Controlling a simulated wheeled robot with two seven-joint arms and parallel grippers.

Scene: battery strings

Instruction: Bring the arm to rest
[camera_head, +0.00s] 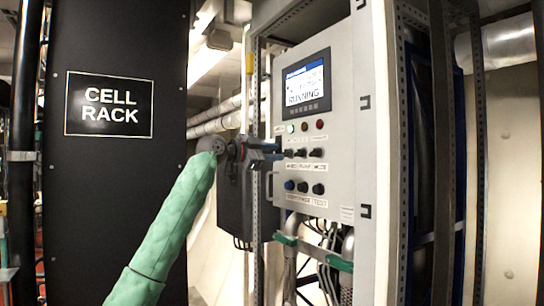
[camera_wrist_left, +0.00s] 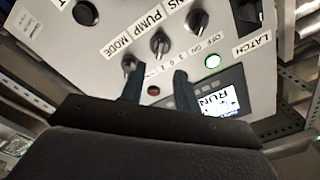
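My left arm, in a green sleeve, reaches up to a grey control panel (camera_head: 340,190). My left gripper (camera_head: 282,153) is in front of the panel's left side, level with a row of black knobs. In the left wrist view the two dark blue fingers (camera_wrist_left: 158,86) are apart, with nothing held between them. The pump knob (camera_wrist_left: 160,44) lies just beyond the gap, and the mode knob (camera_wrist_left: 130,64) is close to the left fingertip. I cannot tell whether a fingertip touches the panel. My right gripper is not in view.
The panel's display (camera_head: 307,84) reads RUNNING. A green lamp (camera_wrist_left: 212,61) is lit, and a red lamp (camera_wrist_left: 153,90) shows between the fingers. A black cell rack (camera_head: 110,190) stands at left. Cables and pipes (camera_head: 320,265) hang below the panel. Metal frame posts flank it.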

